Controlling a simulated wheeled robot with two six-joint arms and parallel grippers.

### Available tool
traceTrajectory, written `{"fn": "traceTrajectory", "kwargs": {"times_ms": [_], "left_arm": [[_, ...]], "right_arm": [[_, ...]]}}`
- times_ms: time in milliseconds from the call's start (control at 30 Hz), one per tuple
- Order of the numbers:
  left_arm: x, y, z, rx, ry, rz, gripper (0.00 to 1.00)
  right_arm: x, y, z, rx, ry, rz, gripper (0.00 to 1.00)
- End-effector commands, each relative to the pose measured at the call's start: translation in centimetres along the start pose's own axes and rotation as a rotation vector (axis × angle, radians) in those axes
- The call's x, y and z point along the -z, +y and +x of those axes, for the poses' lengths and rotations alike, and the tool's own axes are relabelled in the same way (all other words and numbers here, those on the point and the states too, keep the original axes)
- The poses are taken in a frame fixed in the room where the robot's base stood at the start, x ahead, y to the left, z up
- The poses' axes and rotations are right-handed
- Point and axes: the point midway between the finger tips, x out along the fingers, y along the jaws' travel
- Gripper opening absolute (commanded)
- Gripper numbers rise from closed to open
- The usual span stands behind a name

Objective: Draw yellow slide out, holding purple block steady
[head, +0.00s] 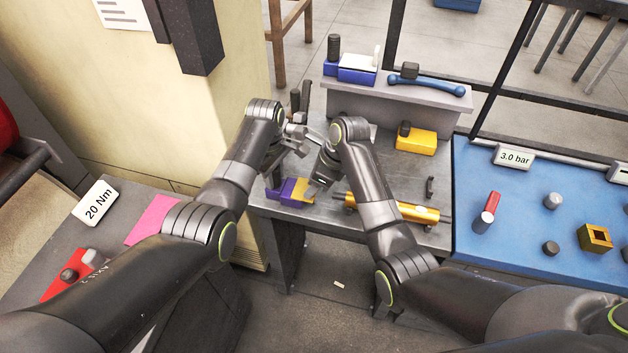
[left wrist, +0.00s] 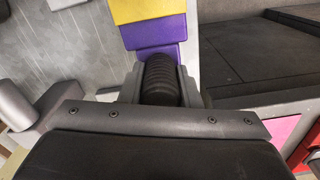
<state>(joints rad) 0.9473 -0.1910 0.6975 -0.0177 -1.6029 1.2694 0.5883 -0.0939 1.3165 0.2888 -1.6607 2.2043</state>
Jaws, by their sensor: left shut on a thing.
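The purple block (head: 287,190) stands near the front left of the grey bench, with the yellow slide (head: 302,191) at its right side. In the left wrist view the purple block (left wrist: 155,35) lies just ahead of my left gripper (left wrist: 160,88), with the yellow slide (left wrist: 146,10) beyond it. My left gripper is shut on a dark ribbed handle (left wrist: 160,72) at the purple block's near end. My right gripper (head: 318,185) is close by the yellow slide; its jaws are partly hidden, and I cannot tell whether they are open or touch it.
A gold cylinder (head: 418,213) lies on the bench behind my right forearm. A yellow block with a dark knob (head: 416,141) stands further back. A raised grey shelf (head: 400,101) holds blue items. A blue board (head: 480,255) with small parts is at right.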

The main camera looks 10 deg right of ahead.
Motion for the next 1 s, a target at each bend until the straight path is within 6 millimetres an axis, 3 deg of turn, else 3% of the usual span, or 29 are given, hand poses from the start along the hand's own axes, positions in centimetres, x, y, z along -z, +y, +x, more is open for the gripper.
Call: {"fn": "traceTrajectory", "kwargs": {"times_ms": [33, 300, 467, 700, 933, 967, 1000], "left_arm": [[0.0, -0.1, 0.1, 0.001, 0.0, -0.001, 0.0], [0.0, -0.1, 0.1, 0.001, 0.0, -0.001, 0.0], [0.0, 0.0, 0.1, 0.001, 0.0, -0.002, 0.0], [0.1, -0.1, 0.1, 0.001, 0.001, -0.003, 0.0], [0.2, -0.1, 0.1, 0.002, 0.003, -0.003, 0.0], [0.2, -0.1, 0.1, 0.002, 0.003, -0.003, 0.0], [0.2, -0.1, 0.1, 0.002, 0.003, -0.003, 0.0]], "right_arm": [[0.0, 0.0, 0.0, 0.0, 0.0, 0.0, 0.36], [0.0, 0.0, 0.0, -0.001, 0.0, 0.0, 0.01], [0.3, 0.0, -0.1, -0.001, 0.0, 0.001, 0.0], [2.6, 0.0, -1.1, -0.001, 0.0, 0.0, 0.0], [2.6, 0.0, -1.1, -0.002, 0.002, 0.001, 0.0], [2.7, 0.0, -1.1, -0.002, 0.002, 0.001, 0.4], [2.6, 0.0, -1.0, -0.002, 0.002, 0.001, 0.45]]}}
